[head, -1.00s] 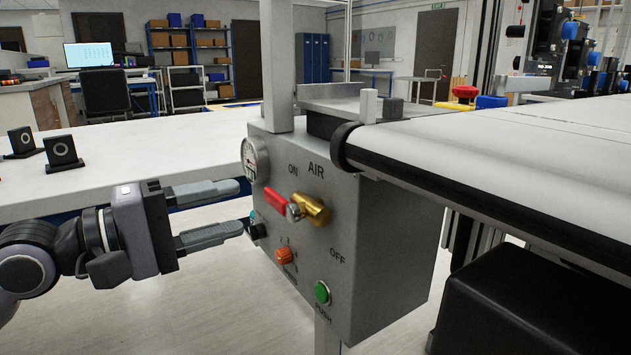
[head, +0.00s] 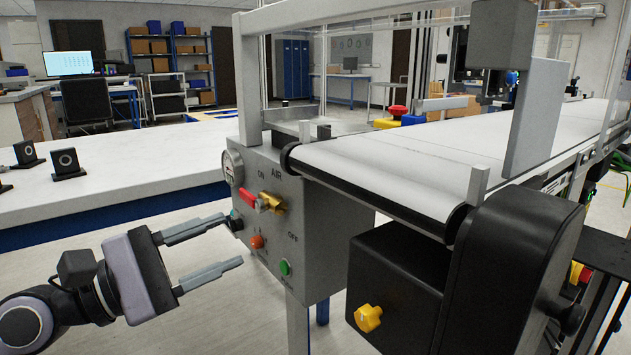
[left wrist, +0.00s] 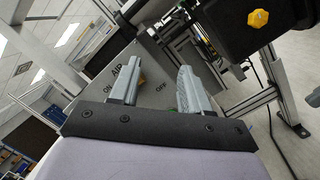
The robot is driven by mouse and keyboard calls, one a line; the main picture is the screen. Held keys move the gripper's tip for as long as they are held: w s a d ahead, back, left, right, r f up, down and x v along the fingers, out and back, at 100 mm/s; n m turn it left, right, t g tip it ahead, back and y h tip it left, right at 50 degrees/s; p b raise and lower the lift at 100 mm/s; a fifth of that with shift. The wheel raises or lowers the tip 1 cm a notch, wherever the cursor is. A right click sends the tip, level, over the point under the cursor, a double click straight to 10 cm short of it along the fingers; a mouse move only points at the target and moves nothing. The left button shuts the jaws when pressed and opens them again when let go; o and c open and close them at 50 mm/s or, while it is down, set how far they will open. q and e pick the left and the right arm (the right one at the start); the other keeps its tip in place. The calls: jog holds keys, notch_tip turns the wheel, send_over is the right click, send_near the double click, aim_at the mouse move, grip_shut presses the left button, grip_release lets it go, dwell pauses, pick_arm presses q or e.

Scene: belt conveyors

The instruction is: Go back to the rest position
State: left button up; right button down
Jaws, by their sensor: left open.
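My left gripper (head: 232,245) is open and empty at the lower left of the head view. Its two grey fingers point right at the control box (head: 325,235) and stand apart from each other. I cannot tell whether a fingertip touches the box.
A belt conveyor (head: 400,178) runs right from the box, with a black motor housing (head: 400,280) and yellow knob (head: 368,318) below. A white worktop (head: 130,180) with small black blocks lies behind my left arm. Open floor shows beneath the gripper.

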pick_arm(q)
jog(key=a+f+m+t+y+p, duration=0.25)
jog(key=m+t+y+p, duration=0.4)
jog(key=m, duration=1.15)
jog(key=a+f+m+t+y+p, duration=0.2)
jog(key=a+m+y+p, duration=0.2)
jog(key=m+p, duration=0.9)
jog(key=s+a+f+n+g+y+p, duration=0.1)
jog(key=s+f+n+g+y+p, duration=0.3)
jog(key=s+f+n+g, duration=0.4)
jog(key=s+f+n, duration=0.6)
jog(key=s, duration=0.2)
jog(key=shift+a+n, duration=0.15)
jog(key=shift+n, duration=0.25)
pick_arm(e)
jog(key=s+d+r+h, duration=0.2)
jog(key=d+r, duration=0.2)
jog(key=r, duration=0.2)
jog(key=s+d+r+g+h, duration=0.1)
jog(key=s+d+r, duration=0.1)
jog(key=d+r, duration=0.2)
notch_tip(320, 180, up, 3)
jog(key=shift+s+d+r+h, duration=0.1)
jog(key=shift+s+d+h, duration=0.15)
jog(key=shift+h, duration=0.15)
